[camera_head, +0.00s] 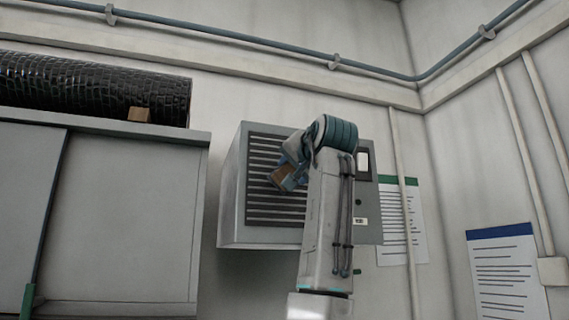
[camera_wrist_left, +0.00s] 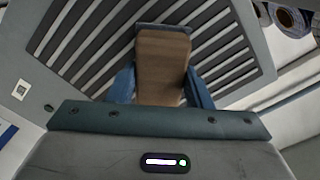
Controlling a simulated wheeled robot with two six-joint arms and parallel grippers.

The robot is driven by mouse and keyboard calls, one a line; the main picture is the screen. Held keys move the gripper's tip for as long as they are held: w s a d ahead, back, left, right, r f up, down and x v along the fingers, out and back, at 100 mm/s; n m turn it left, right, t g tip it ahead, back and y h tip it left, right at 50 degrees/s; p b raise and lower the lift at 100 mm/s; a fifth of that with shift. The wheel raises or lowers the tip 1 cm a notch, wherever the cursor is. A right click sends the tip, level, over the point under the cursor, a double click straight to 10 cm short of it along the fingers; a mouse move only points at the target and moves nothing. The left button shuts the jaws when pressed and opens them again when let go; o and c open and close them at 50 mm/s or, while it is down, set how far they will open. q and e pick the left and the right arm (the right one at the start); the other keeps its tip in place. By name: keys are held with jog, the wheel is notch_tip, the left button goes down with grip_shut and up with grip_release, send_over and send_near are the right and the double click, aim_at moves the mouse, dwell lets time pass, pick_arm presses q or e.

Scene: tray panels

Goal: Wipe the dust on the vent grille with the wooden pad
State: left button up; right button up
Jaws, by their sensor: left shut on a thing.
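The vent grille (camera_head: 262,209) has dark slats and sits on the front of a grey wall box. In the head view my arm rises in front of its right part and hides some of it. My left gripper (camera_head: 287,178) is shut on the brown wooden pad (camera_head: 279,174) in front of the slats. In the left wrist view the wooden pad (camera_wrist_left: 162,62) sits between the two blue fingers, with the vent grille (camera_wrist_left: 215,45) behind it. I cannot tell whether the pad touches the slats. No dust can be made out clearly. My right gripper is in neither view.
A grey cabinet (camera_head: 125,215) stands to the left of the box. A black ribbed duct (camera_head: 90,85) and a small wooden block (camera_head: 139,114) lie on top of it. Printed sheets (camera_head: 503,275) hang on the walls at the right. A pipe (camera_head: 240,37) runs high along the wall.

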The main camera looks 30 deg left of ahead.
pick_arm(q)
jog(key=w+d+p, duration=0.2)
jog(key=w+d, duration=0.3)
jog(key=w, duration=0.1)
jog(key=shift+w+d, duration=0.35)
jog(key=shift+w, duration=0.05)
dwell(0.5)
jog(key=shift+s, duration=0.1)
